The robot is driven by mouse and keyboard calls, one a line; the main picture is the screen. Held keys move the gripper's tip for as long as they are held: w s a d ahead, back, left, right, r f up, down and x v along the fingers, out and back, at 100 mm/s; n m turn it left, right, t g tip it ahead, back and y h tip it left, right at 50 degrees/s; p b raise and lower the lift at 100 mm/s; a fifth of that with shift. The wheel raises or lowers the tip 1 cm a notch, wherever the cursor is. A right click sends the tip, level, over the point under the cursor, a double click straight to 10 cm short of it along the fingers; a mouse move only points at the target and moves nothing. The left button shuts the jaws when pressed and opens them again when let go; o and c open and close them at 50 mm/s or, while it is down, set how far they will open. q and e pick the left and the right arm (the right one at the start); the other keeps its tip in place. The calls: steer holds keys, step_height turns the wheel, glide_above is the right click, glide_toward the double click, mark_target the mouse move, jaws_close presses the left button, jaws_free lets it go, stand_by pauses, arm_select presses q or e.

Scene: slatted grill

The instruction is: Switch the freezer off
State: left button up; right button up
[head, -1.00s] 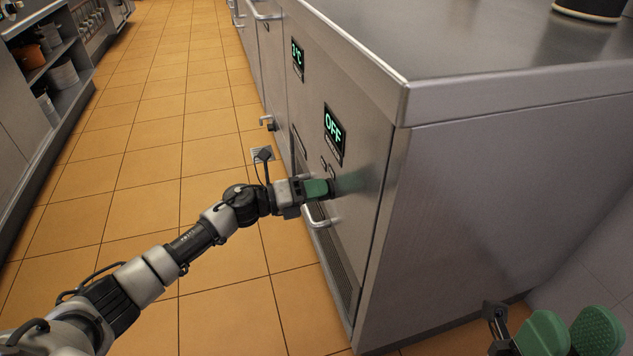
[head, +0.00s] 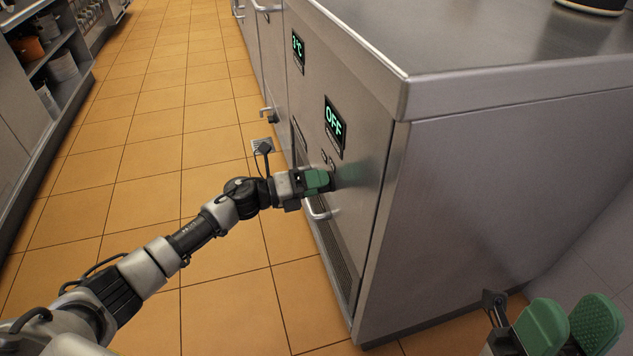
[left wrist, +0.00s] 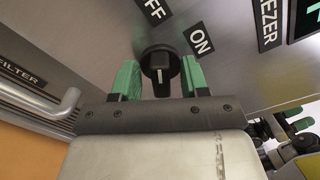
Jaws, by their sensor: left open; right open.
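My left gripper (head: 318,181) is at the panel below the display; the knob is hidden in the head view. In the left wrist view its green fingers (left wrist: 159,76) are open, one on each side of the knob; I cannot tell whether they touch it. My right gripper (head: 568,325) is open and empty at the lower right.
A handle (head: 317,210) sticks out below my left gripper, above a slatted grill (head: 338,255). Another display (head: 298,50) shows a temperature. The tiled floor (head: 130,150) left of the cabinets is clear. Shelves (head: 62,85) stand at the far left.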

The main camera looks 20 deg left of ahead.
arm_select(q)
steer(key=p+v, duration=0.2)
steer(key=v, duration=0.9)
steer(key=shift+d, duration=0.1)
